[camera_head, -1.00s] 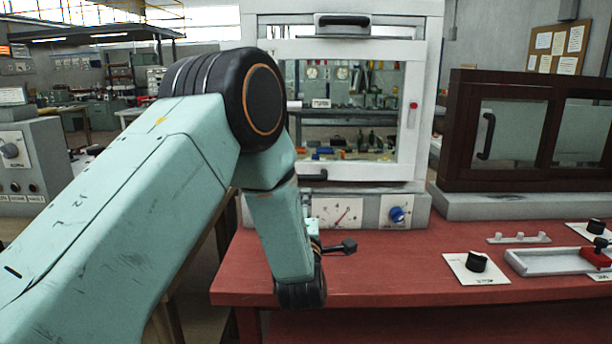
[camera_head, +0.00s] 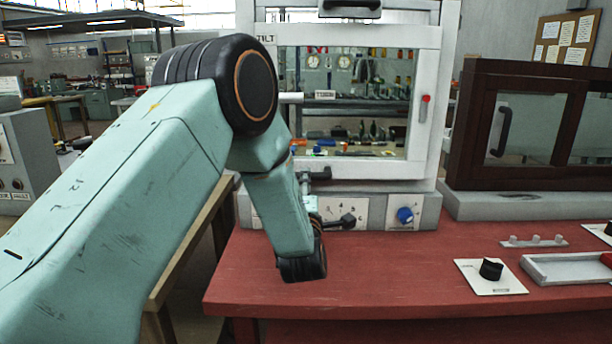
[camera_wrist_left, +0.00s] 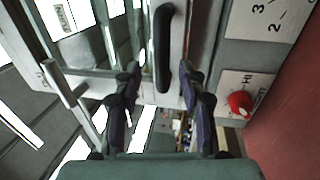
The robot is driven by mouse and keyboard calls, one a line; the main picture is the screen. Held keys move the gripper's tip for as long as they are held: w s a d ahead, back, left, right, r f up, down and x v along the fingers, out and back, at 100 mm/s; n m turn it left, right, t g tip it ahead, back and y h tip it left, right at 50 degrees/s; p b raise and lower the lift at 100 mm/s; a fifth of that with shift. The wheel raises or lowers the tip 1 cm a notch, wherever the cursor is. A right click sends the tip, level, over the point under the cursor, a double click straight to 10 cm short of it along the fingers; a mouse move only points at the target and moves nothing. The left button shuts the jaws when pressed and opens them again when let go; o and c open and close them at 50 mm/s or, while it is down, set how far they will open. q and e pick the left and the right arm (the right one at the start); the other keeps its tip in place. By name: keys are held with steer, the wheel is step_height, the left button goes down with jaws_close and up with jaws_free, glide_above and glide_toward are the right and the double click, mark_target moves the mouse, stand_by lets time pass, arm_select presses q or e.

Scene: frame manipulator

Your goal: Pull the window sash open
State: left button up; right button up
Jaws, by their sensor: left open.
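The white-framed window (camera_head: 425,60) stands at the back of the red bench, its glazed sash down. A black bar handle (camera_wrist_left: 163,45) at the sash's lower edge shows in the left wrist view. My left gripper (camera_wrist_left: 161,84) is open, with one dark finger on each side of the handle in that view; I see no contact, and the depth between them is unclear. In the head view my left arm hides part of the window's lower left and most of the gripper. My right gripper is not in view.
A dark brown framed window (camera_head: 530,130) stands at the right on a grey sill. A panel with a blue knob (camera_head: 405,215) lies under the white window. A black knob on a white plate (camera_head: 491,270) and a grey tray (camera_head: 565,268) sit on the red bench (camera_head: 380,270).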

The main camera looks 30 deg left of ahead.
arm_select(q)
steer(key=x, duration=0.4)
steer(key=shift+w+d+f, duration=0.25)
steer(key=shift+w, duration=0.2)
steer(key=shift+a, duration=0.15)
steer(key=shift+s+a+r, duration=0.15)
steer(key=shift+r, duration=0.05)
steer(key=shift+w+f, duration=0.1)
steer(key=shift+w, duration=0.15)
steer(key=shift+c, duration=1.1)
steer(key=shift+s, duration=0.15)
steer(key=c, duration=0.4)
jaws_close()
